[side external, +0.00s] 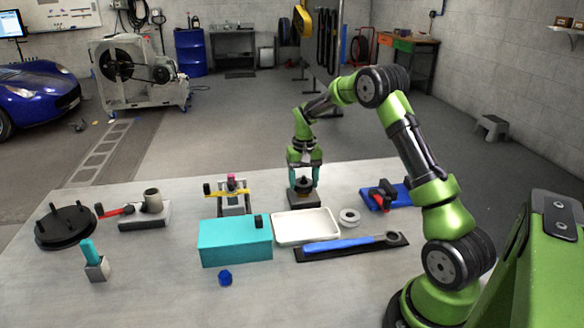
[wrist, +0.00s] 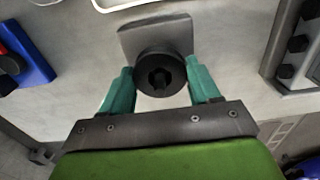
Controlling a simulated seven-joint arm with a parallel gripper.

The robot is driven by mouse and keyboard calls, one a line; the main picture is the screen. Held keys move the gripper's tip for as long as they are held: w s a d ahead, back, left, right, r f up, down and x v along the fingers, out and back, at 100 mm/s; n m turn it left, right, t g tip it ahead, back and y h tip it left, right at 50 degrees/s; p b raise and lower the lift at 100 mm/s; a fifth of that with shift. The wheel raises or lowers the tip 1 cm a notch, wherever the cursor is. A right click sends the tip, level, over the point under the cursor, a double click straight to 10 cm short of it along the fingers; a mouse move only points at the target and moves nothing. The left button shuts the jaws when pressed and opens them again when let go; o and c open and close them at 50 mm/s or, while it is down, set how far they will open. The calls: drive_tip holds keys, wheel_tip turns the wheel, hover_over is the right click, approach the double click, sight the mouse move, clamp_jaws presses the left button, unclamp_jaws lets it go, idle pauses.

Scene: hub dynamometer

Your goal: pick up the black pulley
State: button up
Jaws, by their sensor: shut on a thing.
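The black pulley (wrist: 160,75) is a dark round disc with a slotted centre. In the wrist view it sits between the two teal fingers of my gripper (wrist: 162,88), which close on its left and right sides. A grey square base (wrist: 133,39) lies under or behind the pulley. In the side external view my gripper (side external: 304,172) points straight down over the dark block-like base (side external: 304,200) near the far edge of the table. The pulley shows there only as a small dark shape (side external: 303,183) between the fingers. I cannot tell whether it touches the base.
A white tray (side external: 281,238) stands just in front of the base, and a pale ring (side external: 349,217) lies to its right. A teal box (side external: 222,256) and a fixture with a yellow bar (side external: 234,208) stand to the left. A blue-handled wrench (side external: 340,244) lies in front.

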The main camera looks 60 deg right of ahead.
drive_tip(key=shift+r, duration=3.95)
drive_tip(key=shift+w, duration=0.1)
